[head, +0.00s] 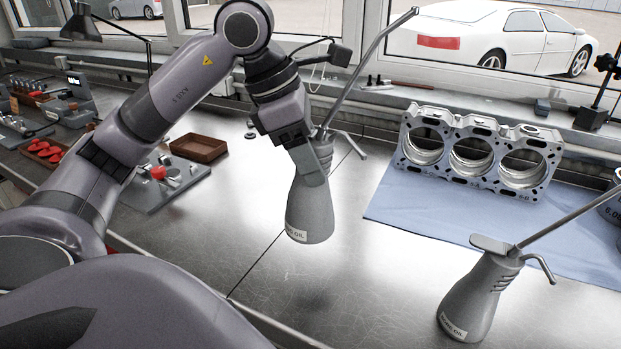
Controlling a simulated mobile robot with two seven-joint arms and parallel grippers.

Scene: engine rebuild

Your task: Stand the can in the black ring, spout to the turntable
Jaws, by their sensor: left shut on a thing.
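My left gripper (314,168) is shut on the neck of a grey oil can (309,212) in the middle of the head view. This can is roughly upright, its long thin spout slanting up and to the right. I cannot tell whether its base touches the bench. A second, similar grey oil can (472,300) stands at the lower right, its spout pointing right and up. I cannot make out the black ring or the turntable. My right gripper is not in view.
An engine block (478,146) with three bores sits on a blue cloth (400,208) to the right. A brown tray (199,148) and a grey tool board (150,194) lie left. A dark stand (590,117) is at the back right. Bare metal bench lies between.

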